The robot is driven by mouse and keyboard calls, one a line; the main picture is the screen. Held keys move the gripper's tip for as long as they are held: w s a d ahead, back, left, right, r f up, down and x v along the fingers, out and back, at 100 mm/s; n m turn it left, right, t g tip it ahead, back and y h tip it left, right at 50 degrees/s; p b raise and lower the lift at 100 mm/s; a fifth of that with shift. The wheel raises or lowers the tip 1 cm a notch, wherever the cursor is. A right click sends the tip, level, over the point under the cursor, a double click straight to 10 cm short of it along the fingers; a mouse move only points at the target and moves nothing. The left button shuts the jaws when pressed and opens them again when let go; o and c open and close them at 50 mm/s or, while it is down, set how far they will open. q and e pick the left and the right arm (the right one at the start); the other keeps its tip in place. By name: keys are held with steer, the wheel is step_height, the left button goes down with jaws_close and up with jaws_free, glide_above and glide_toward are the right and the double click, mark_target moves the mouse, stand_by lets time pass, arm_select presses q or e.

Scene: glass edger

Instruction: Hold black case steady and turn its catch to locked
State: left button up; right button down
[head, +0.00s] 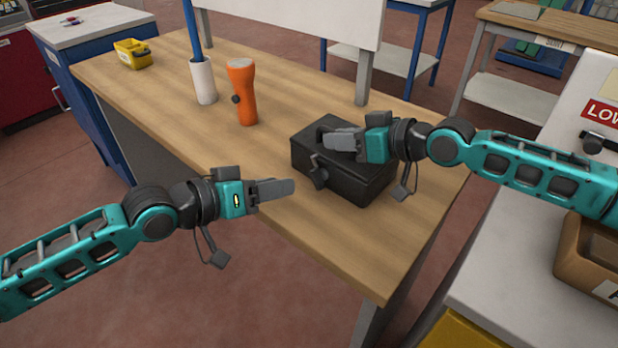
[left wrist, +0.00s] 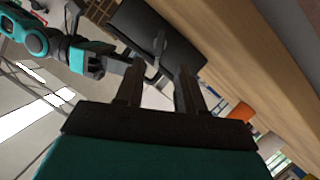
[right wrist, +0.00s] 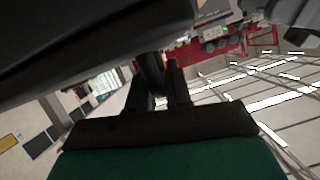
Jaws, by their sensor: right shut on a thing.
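The black case (head: 345,185) sits on the wooden table. Its dark catch (head: 318,173) is on the side facing my left arm. My right gripper (head: 343,140) is shut on the case's top handle (head: 325,128); in the right wrist view a dark bar (right wrist: 153,72) is between its fingers. My left gripper (head: 288,187) is empty, in front of the catch and apart from it. In the left wrist view its two fingers are spread, with the case (left wrist: 135,25) and the catch (left wrist: 159,45) beyond them. The fingers partly hide the handle in the head view.
An orange flashlight (head: 243,95) and a white cup (head: 203,82) stand behind the case on the table (head: 190,120). A yellow bin (head: 132,54) sits at the far left corner. A brown box (head: 580,262) is on the white surface at right.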

mark_target(313, 179)
arm_select(q)
steer(key=x, duration=0.8)
steer(key=shift+w+d+f, duration=0.15)
steer(key=shift+d, duration=0.05)
steer(key=shift+c, duration=0.3)
jaws_close()
